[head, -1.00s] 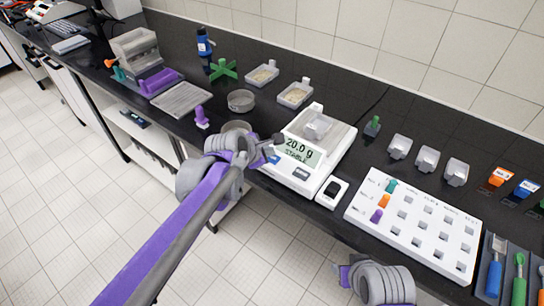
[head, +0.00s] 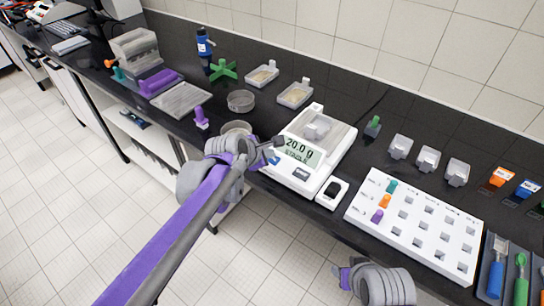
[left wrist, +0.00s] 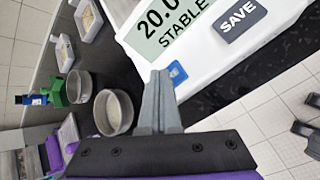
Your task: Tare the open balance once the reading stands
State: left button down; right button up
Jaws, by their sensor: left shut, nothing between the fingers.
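The white open balance (head: 330,142) stands on the dark bench, with a clear weighing dish (head: 318,128) on its pan. Its display (head: 299,150) reads 20.0 g and STABLE; the left wrist view also shows this display (left wrist: 172,22), partly cut off. A blue button (left wrist: 181,74) on the front panel is partly hidden behind my fingers, its label unreadable. A dark SAVE button (left wrist: 241,20) is to its right. My left gripper (head: 277,141) is shut and empty, at the balance's front left corner. Its fingertips (left wrist: 160,74) appear beside the blue button; contact cannot be told.
A small white device (head: 332,193) stands before the balance. A white rack (head: 415,225) is to the right. Round sieves (head: 241,100) and a purple-handled piece (head: 201,118) are left of the balance. Part of my right arm shows at the bottom.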

aim_at(269, 160)
pick_arm(q)
jog(key=shift+r+p, duration=0.55)
jog(key=shift+r, duration=0.3)
pick_arm(e)
jog(key=shift+w+r, duration=0.2)
jog(key=shift+r, duration=0.45)
pick_arm(q)
jog(key=shift+r+p, duration=1.45)
jog(key=shift+r, duration=1.15)
pick_arm(e)
jog(key=r, duration=0.2)
jog(key=w+r, duration=0.1)
jog(key=shift+w+r, duration=0.1)
jog(key=shift+r, duration=0.3)
pick_arm(q)
jog(key=shift+f, duration=0.1)
jog(key=s+a+f+m+y, duration=0.1)
jog(key=s+a+f+m, duration=0.2)
jog(key=s+a+m, duration=0.2)
jog(key=s+a+f+m+g+y, duration=0.1)
jog(key=s+a+f+m, duration=0.3)
jog(key=s+m, duration=0.5)
jog(key=s+a+f+m+g+y, duration=0.1)
jog(key=s+a+f+m+y, duration=0.1)
jog(key=s+a+m, duration=0.5)
jog(key=s+f, duration=0.1)
jog(key=s, duration=0.5)
jog(key=shift+s+a+f+y, duration=0.3)
jog(key=shift+s+a+f, duration=0.05)
jog(key=shift+a+f, duration=0.05)
